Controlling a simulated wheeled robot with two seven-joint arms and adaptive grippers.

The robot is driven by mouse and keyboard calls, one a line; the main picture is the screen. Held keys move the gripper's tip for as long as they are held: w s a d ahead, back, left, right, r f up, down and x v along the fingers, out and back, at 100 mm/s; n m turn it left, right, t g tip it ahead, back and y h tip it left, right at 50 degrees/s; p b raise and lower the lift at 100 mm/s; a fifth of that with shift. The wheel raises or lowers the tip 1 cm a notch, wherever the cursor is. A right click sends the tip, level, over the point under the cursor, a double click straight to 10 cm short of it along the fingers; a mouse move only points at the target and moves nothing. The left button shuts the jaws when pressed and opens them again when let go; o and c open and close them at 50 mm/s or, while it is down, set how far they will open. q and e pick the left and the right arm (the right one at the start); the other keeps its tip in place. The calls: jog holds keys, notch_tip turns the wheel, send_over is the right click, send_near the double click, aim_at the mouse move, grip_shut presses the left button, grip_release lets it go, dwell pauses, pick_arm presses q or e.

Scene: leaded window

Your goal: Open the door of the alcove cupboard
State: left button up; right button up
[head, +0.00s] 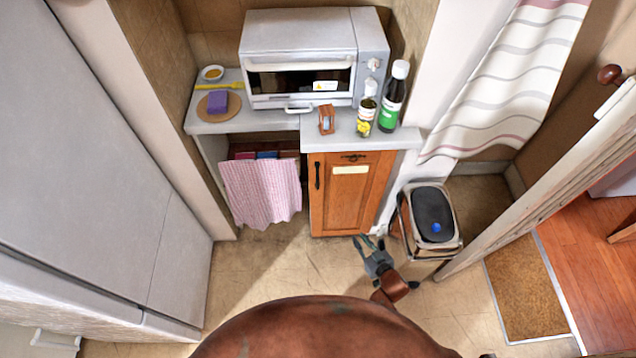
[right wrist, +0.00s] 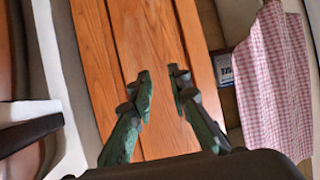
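The alcove cupboard has an orange-brown wooden door (head: 345,200), shut, below the grey counter. A dark upright handle (head: 317,176) sits near the door's left edge. A pale label and a small dark fitting (head: 353,157) are near its top. My right gripper (head: 368,242) is low, by the door's bottom right, away from the handle. In the right wrist view my right gripper (right wrist: 160,76) has its two green-grey fingers apart with nothing between them, and the wooden door (right wrist: 152,30) is behind them. The handle does not show there. My left gripper is not in view.
A pink checked cloth (head: 262,190) hangs left of the door. A bin with a dark lid (head: 433,208) stands right, close to my right gripper. A toaster oven (head: 305,60) and bottles (head: 391,100) stand on the counter. Floor (head: 270,270) before the cupboard is clear.

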jog(key=w+a+r+n+t+y, duration=0.1)
jog(key=w+a+r+y, duration=0.2)
jog(key=r, duration=0.4)
jog(key=w+a+r+n+t, duration=0.1)
jog(key=w+a+r, duration=0.25)
jog(key=r, duration=0.25)
jog(key=t+y+b, duration=0.1)
jog(key=y, duration=0.2)
send_near(318, 181)
jog(key=w+a+f, duration=0.1)
jog(key=w, duration=0.2)
jog(key=shift+n, duration=0.4)
jog(key=b+x, duration=0.1)
jog(key=x, duration=0.2)
jog(key=b+x, duration=0.1)
jog(key=x, duration=0.3)
jog(key=shift+w+a+f, duration=0.1)
jog(key=shift+a+f, duration=0.05)
jog(key=shift+a, duration=0.3)
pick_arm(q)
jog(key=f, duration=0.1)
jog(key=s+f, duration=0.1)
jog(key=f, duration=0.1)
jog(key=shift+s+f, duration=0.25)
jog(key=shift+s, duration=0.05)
pick_arm(e)
jog(key=shift+c, duration=0.5)
grip_shut()
